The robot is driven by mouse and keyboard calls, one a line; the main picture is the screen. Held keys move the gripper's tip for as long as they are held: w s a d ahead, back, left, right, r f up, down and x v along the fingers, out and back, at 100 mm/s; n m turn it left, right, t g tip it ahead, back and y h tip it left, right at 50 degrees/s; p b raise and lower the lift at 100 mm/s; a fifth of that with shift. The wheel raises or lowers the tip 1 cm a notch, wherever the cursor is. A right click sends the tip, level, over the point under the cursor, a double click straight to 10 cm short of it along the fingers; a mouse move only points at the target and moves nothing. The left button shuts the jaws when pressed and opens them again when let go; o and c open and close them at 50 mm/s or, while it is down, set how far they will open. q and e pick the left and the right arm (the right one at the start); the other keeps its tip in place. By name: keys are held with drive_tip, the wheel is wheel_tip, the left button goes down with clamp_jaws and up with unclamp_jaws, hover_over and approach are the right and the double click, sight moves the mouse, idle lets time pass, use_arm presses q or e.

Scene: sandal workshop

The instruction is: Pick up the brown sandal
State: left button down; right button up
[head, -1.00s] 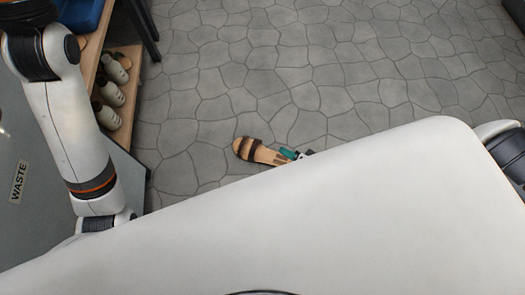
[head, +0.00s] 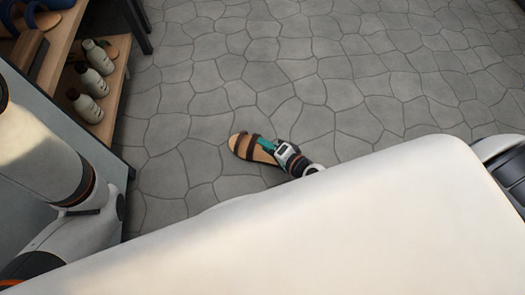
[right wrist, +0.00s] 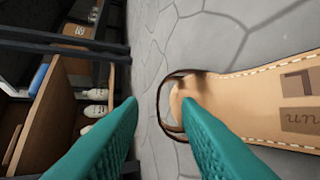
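The brown sandal (head: 240,146) lies on the stone floor in the head view, with dark brown straps across a tan sole. My right gripper (head: 263,144) reaches over it from the right, its teal fingers at the straps. In the right wrist view, the sandal's tan insole (right wrist: 265,95) extends to the right edge, with dark printed marks. My right gripper (right wrist: 158,103) is open. A dark strap loop (right wrist: 161,98) shows between the fingertips, and the right finger overlaps the sandal. Whether a finger touches it I cannot tell. My left gripper is out of view.
A wooden shelf (head: 111,98) with pale bottles (head: 97,58) stands at the left of the head view. A blue item (head: 47,20) sits on its top. The stone floor (head: 330,60) beyond the sandal is clear.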

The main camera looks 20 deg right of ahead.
sight(244, 146)
drive_tip(key=b+x, duration=0.1)
drive_tip(key=x, duration=0.4)
drive_tip(key=shift+a, duration=0.15)
drive_tip(key=shift+r, duration=0.1)
clamp_jaws()
